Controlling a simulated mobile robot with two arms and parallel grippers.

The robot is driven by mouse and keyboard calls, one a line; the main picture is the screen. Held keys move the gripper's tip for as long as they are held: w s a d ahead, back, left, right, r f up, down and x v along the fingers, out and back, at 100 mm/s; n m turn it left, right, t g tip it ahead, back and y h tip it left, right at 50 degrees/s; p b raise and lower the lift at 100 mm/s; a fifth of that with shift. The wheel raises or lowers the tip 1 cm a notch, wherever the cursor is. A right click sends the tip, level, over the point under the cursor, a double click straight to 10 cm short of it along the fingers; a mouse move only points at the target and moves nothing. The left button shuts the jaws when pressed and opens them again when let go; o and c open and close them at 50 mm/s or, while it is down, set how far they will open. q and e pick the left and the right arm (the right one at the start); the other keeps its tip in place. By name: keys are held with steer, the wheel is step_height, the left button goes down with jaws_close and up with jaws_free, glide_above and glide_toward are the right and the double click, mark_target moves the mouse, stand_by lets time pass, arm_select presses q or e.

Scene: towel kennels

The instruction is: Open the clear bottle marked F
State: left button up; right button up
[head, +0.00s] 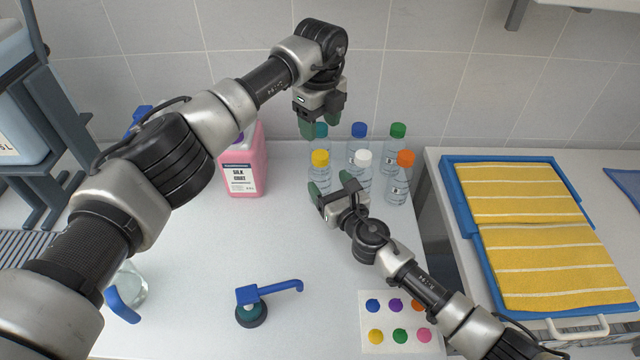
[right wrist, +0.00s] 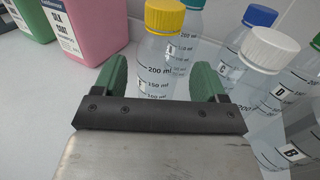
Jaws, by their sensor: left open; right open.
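Clear bottles with coloured caps stand in two rows at the back of the counter. The front row has the yellow-capped bottle (head: 320,174), the white-capped bottle (head: 361,172) and the orange-capped bottle (head: 398,186). Behind are the teal-capped (head: 321,131), blue-capped (head: 357,146) and green-capped (head: 396,145) bottles. My left gripper (head: 321,121) is open, pointing down at the teal cap; contact is unclear. My right gripper (head: 331,186) is open at the yellow-capped bottle, which shows between its fingers in the right wrist view (right wrist: 157,62).
A pink jug (head: 245,175) stands left of the bottles. A blue-handled pump top (head: 250,300) and a card of coloured dots (head: 386,337) are nearer the front. A blue tray (head: 462,212) with yellow striped towels (head: 545,250) lies right. The counter's middle is clear.

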mark_target(326, 179)
steer(key=shift+x, duration=2.55)
steer(key=shift+c, duration=0.3)
